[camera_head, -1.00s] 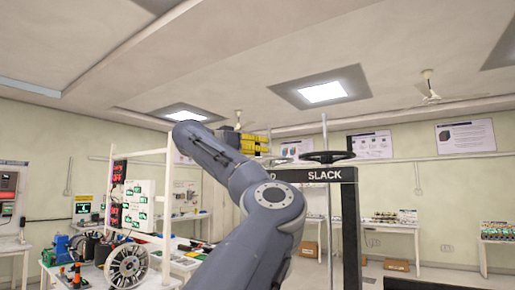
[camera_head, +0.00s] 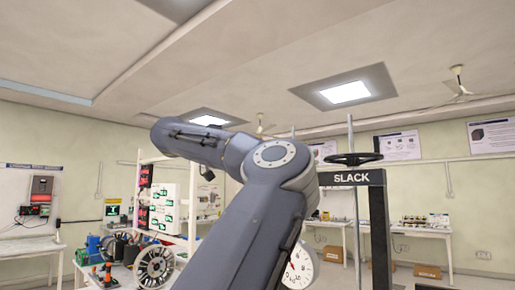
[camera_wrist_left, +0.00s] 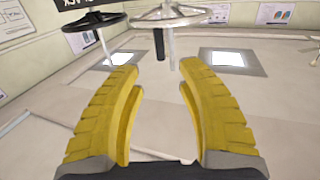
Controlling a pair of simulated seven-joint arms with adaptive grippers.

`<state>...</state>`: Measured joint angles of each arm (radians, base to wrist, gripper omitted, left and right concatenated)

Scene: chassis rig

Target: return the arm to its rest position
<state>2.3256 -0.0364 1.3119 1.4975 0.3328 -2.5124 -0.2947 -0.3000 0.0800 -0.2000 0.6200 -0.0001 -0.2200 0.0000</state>
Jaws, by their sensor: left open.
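A grey arm of mine (camera_head: 262,205) fills the middle of the head view, rising from the bottom and bending left at its elbow joint. Its gripper end is hidden from the head view. In the left wrist view my left gripper (camera_wrist_left: 157,75) has its two yellow fingers spread apart with nothing between them. My right gripper is in neither view.
A dark frame marked SLACK (camera_head: 350,178) with a black handwheel (camera_head: 353,159) stands right of the arm. A dial gauge (camera_head: 299,270) is partly behind the arm. A white rack (camera_head: 190,200) and a spoked wheel (camera_head: 154,266) stand to the left.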

